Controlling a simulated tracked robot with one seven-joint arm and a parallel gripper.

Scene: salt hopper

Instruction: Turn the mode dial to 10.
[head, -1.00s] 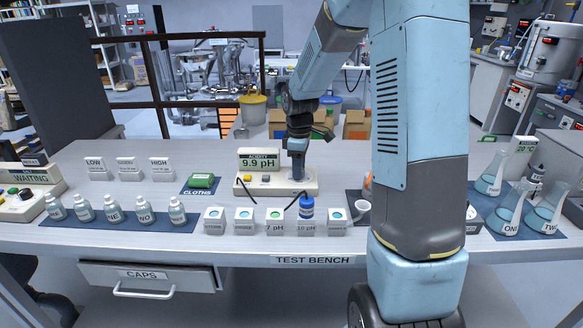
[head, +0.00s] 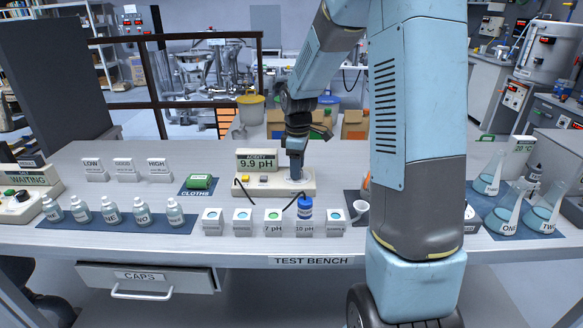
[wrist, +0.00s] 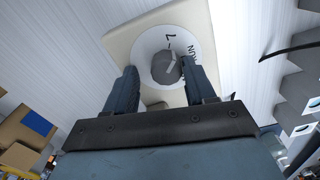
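The acidity meter (head: 276,186) stands on the bench, with its display (head: 257,161) reading 9.9 pH. My gripper (head: 296,176) points down over the right end of the meter and hides the dial there in the head view. In the wrist view the mode dial (wrist: 166,69) is a grey knob on a white disc with printed marks. A "7" shows on the disc, and other lettering is partly hidden. A light pointer mark shows on the knob. My gripper (wrist: 159,72) is open, one finger on each side of the knob. I cannot tell whether the fingers touch it.
Dark cables run from the meter. A green cloth roll (head: 200,182) lies left of the meter. Flasks (head: 511,208) stand at right.

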